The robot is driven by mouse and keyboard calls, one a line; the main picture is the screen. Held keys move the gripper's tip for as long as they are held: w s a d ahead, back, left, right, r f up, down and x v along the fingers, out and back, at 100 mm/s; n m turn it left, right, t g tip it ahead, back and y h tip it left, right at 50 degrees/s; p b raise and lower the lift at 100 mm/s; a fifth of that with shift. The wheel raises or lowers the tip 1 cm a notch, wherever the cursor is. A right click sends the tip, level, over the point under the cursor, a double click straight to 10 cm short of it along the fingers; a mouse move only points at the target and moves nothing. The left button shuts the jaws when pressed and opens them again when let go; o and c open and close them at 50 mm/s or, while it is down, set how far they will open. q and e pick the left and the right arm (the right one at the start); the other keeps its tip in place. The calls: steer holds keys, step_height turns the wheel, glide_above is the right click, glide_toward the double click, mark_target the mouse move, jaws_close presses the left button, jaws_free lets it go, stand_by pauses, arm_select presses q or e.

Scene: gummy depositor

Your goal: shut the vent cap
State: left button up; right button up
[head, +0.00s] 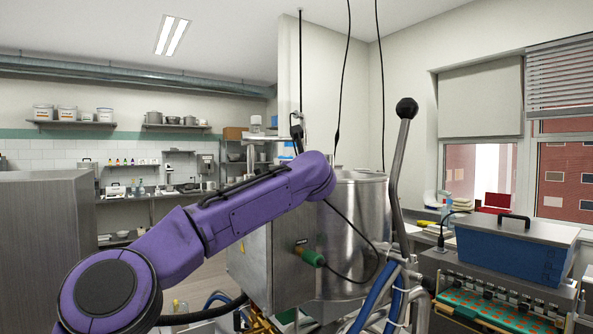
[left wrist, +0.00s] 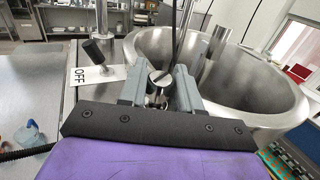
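In the left wrist view, the two grey fingers of my left gripper (left wrist: 161,78) are spread apart, pointing at the top of the steel machine. A small round metal piece (left wrist: 160,77), perhaps the vent cap, shows in the gap between them; I cannot tell whether either finger touches it. Its lower part is hidden by the gripper. In the head view my purple left arm reaches to the steel kettle (head: 352,225), and its gripper is hidden behind the arm. My right gripper is in neither view.
A plate marked OFF (left wrist: 98,74) with a black-knobbed handle (left wrist: 96,49) is left of the fingers. The open kettle bowl (left wrist: 247,85) is at their right.

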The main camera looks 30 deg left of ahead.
arm_select(q)
steer(key=shift+f+m+t+h, duration=0.15)
steer(key=shift+m+t+h, duration=0.15)
steer(key=shift+a+f+m+t+h+b, duration=0.1)
steer(key=shift+m+t+h+b, duration=0.4)
steer(key=shift+h, duration=0.2)
steer(key=shift+m+t+h, duration=0.5)
steer(key=shift+m+h, duration=0.2)
steer(key=shift+h, duration=0.2)
steer(key=m+h+p, duration=0.1)
steer(key=m+t+h, duration=0.1)
steer(key=h, duration=0.1)
steer(key=shift+r+h+p, duration=0.2)
steer(key=shift+h+p, duration=0.1)
steer(key=shift+p, duration=0.05)
steer(key=shift+m+t+h+p, duration=0.3)
steer(key=shift+m+h+p, duration=0.05)
steer(key=shift+m+h, duration=0.25)
steer(key=shift+f, duration=0.15)
